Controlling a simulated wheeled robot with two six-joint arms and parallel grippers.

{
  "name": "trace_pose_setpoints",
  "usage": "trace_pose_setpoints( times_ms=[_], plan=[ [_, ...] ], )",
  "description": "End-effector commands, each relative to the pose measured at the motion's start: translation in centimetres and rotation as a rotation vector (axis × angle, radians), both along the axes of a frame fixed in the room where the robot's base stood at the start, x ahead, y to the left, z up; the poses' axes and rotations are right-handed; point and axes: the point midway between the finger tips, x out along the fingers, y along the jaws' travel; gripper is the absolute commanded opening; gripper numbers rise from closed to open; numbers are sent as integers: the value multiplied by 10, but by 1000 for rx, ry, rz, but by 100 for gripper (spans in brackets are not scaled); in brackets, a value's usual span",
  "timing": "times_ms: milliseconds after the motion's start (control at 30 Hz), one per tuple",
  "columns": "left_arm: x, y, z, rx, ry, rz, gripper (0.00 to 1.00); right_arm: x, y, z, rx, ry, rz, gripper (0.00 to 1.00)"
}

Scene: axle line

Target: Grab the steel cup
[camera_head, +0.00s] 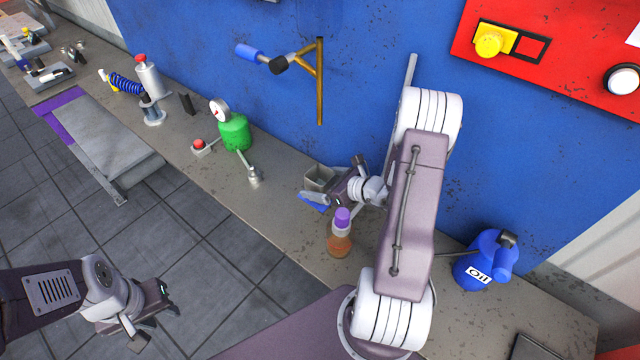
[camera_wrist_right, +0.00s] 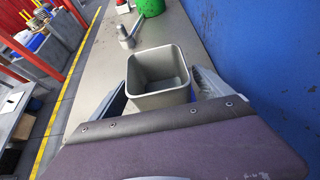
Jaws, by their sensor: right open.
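The steel cup (camera_head: 318,176) is a grey, square, open-topped container on the bench near the blue wall. It also shows in the right wrist view (camera_wrist_right: 162,98), upright and empty inside as far as I see. My right gripper (camera_head: 333,184) is open at the cup, with one finger on either side of it in the wrist view. I cannot tell whether the fingers touch it. My left gripper (camera_head: 154,324) hangs over the tiled floor at the lower left, far from the cup, with its fingers apart and nothing between them.
A bottle with a purple cap (camera_head: 340,235) stands close in front of the right gripper. A blue oil can (camera_head: 484,260) stands to the right. A metal fitting (camera_head: 252,172) and a green canister (camera_head: 234,132) stand left of the cup. The blue wall (camera_head: 250,30) rises behind.

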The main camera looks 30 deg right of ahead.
Motion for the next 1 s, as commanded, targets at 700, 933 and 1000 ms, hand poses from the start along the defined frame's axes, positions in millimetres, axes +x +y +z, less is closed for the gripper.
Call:
trace_pose_setpoints(
  times_ms=[700, 933, 1000],
  plan=[
    [0, 0, 0, 0, 0, 0, 36, 3, 1, -2, -1, -1, 0, 19],
    [0, 0, 0, 0, 0, 0, 36, 4, 1, 23, -5, -6, -1, 19],
    [0, 0, 1, 0, 0, 0, 36, 4, 1, 41, -7, -7, 0, 19]
  ],
)
